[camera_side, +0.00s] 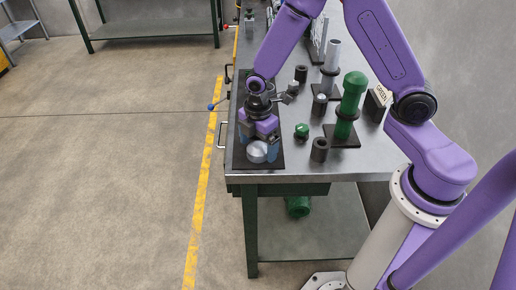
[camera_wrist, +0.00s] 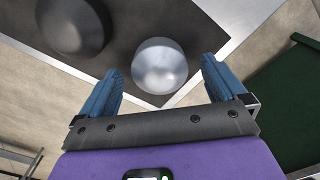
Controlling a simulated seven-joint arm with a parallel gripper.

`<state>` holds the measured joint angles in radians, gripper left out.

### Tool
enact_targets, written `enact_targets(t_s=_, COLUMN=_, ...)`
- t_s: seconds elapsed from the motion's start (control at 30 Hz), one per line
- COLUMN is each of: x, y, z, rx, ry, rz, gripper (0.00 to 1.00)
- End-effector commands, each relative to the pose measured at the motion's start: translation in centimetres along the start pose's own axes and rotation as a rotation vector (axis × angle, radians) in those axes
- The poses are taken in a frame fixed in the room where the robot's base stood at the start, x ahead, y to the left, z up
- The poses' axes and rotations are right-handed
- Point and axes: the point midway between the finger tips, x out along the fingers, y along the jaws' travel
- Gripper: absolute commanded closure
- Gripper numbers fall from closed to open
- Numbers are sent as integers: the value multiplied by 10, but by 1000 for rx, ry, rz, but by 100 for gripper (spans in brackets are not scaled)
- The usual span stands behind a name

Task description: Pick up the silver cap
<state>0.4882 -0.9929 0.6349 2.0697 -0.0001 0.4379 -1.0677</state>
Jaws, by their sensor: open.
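The silver cap (camera_side: 257,152) is a shiny round dome on the dark mat (camera_side: 268,164) near the front left corner of the bench. In the wrist view the silver cap (camera_wrist: 160,66) shows between and slightly beyond the fingertips. My gripper (camera_side: 258,146) is low over the mat with its blue fingers spread, one on each side of the cap. In the wrist view my gripper (camera_wrist: 161,72) is open and holds nothing. I cannot tell whether a finger touches the cap.
A dark grey dome (camera_wrist: 72,25) lies on the mat left of the cap. To the right are a green nut-like piece (camera_side: 301,131), a black cylinder (camera_side: 320,149), and a green column (camera_side: 349,104) on a black base. The bench's front edge (camera_side: 300,180) is close.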

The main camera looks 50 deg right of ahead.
Motion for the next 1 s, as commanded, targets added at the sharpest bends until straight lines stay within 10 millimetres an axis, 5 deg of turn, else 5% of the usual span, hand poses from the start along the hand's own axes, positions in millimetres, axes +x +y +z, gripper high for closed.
enact_targets(t_s=0.3, x=3, y=0, z=0, rx=1, ry=1, rz=1, gripper=5)
enact_targets(t_s=0.5, x=3, y=0, z=0, rx=1, ry=1, rz=1, gripper=63)
enact_targets(t_s=1.0, x=-8, y=1, z=0, rx=1, ry=1, rz=2, gripper=63)
